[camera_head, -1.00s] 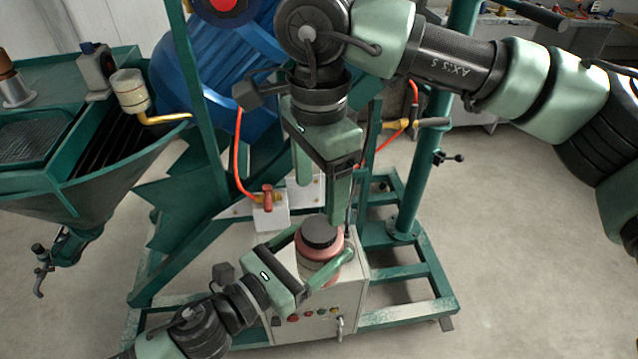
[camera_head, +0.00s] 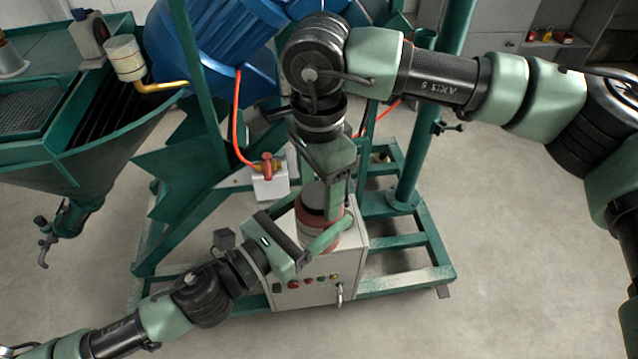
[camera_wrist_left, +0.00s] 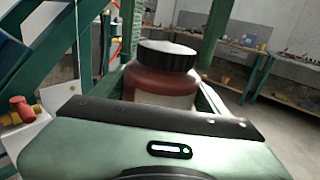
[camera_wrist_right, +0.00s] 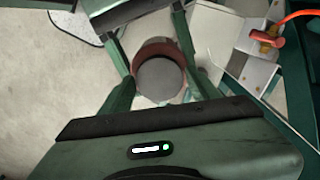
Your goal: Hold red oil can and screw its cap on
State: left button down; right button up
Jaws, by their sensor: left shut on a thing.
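The red oil can (camera_head: 318,236) is upright above the grey control box, with a pale label in the left wrist view (camera_wrist_left: 160,99). Its black ribbed cap (camera_wrist_left: 168,54) sits on top of its neck; I cannot tell how tightly. My left gripper (camera_head: 322,222) is shut around the can's body, a finger on each side. My right gripper (camera_head: 322,196) points down from above, its fingers on either side of the cap. In the right wrist view the round cap top (camera_wrist_right: 160,80) lies between the spread fingers, with gaps showing. My right gripper partly hides the cap in the head view.
The grey control box (camera_head: 320,285) with buttons stands on a green frame (camera_head: 415,245). A white box with a red valve (camera_head: 270,172) and orange hose is close by on the left. A green hopper (camera_head: 100,150) stands further left. The floor on the right is clear.

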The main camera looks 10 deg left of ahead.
jog(key=c, duration=1)
jog(key=m, duration=0.8)
jog(key=o, duration=1.5)
jog(key=shift+r, duration=2.3)
jog(key=shift+r+n, duration=1.7)
jog(key=shift+n, duration=0.1)
jog(key=shift+c, duration=0.4)
